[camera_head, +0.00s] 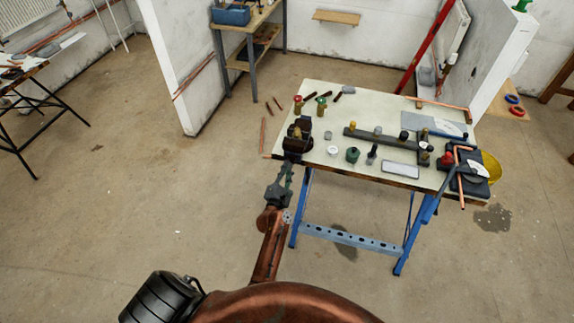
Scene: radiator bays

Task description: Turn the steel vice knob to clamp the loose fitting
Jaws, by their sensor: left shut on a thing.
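A dark brown vice (299,143) stands at the left front corner of the pale-topped workbench (300,91). My left gripper (289,163) reaches up to the front of the vice, at the bench's edge. Its fingers are closed on the steel vice knob, which they and the gripper body hide. A small brass-coloured piece shows at the vice's top; I cannot tell whether it is the loose fitting or how it sits in the jaws. My right gripper is out of view.
A dark rail (385,138) with several fittings crosses the bench. A white tray (401,169) lies at the front. Blue legs (300,210) stand below.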

